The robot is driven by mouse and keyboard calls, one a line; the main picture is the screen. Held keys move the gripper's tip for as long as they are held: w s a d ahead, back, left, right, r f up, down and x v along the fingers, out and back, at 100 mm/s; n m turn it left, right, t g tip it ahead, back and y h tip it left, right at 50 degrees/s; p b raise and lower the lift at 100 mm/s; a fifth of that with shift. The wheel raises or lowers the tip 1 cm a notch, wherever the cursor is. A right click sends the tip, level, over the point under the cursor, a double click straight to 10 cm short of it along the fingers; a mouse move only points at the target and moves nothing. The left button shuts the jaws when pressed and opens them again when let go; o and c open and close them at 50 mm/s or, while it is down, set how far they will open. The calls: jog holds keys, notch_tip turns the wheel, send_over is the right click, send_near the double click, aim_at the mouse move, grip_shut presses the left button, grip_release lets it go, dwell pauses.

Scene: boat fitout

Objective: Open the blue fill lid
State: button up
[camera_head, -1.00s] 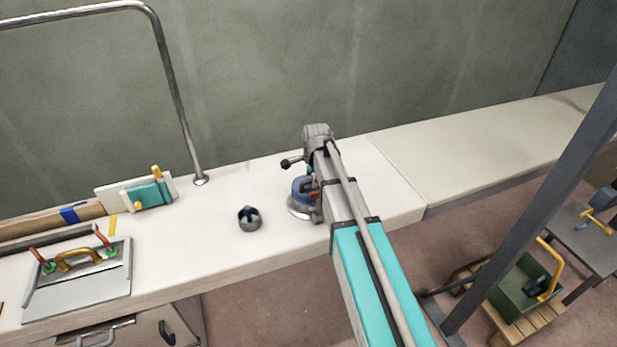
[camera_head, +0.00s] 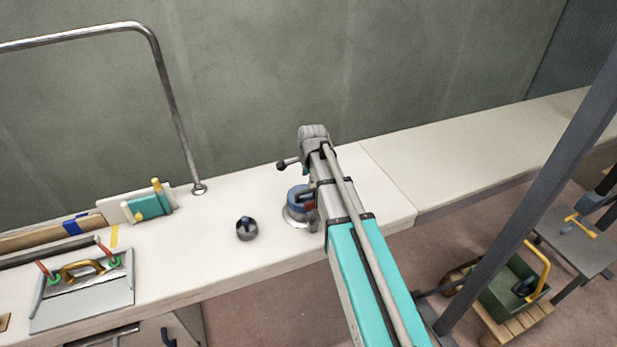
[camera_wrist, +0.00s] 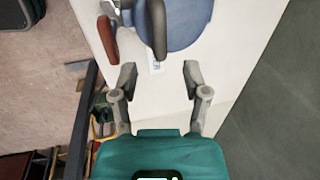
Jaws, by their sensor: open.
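The blue fill lid (camera_head: 298,198) sits on a silver ring fitting on the white counter, partly hidden behind my arm in the head view. In the wrist view the blue lid (camera_wrist: 186,24) is at the top, with a grey curved handle (camera_wrist: 157,30) across it and a red-brown lever (camera_wrist: 107,38) at its left. My gripper (camera_wrist: 157,76) is open and empty, its two fingers apart just short of the lid and handle. A small white label shows between the fingertips and the lid. In the head view the fingers are hidden by my arm.
A metal rail (camera_head: 178,120) rises behind. A hatch plate with a brass handle (camera_head: 85,290) lies at left, near a teal block (camera_head: 150,205). The counter (camera_head: 480,155) is clear at right.

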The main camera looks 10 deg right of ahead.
jog(key=s+r+n+p, duration=0.2)
jog(key=s+r+p, duration=0.2)
jog(key=r+p, duration=0.1)
jog(key=shift+s+d+r+p, duration=0.15)
jog(key=shift+r+p, duration=0.25)
jog(key=shift+r, duration=0.25)
dwell(0.4)
jog(key=shift+s, duration=0.1)
dwell(0.4)
jog(key=s+n+g, duration=0.2)
jog(key=s+n, duration=1.2)
jog(key=s, duration=0.3)
jog(key=shift+s, duration=0.15)
jog(key=shift+f, duration=0.1)
jog(key=shift+c, duration=0.2)
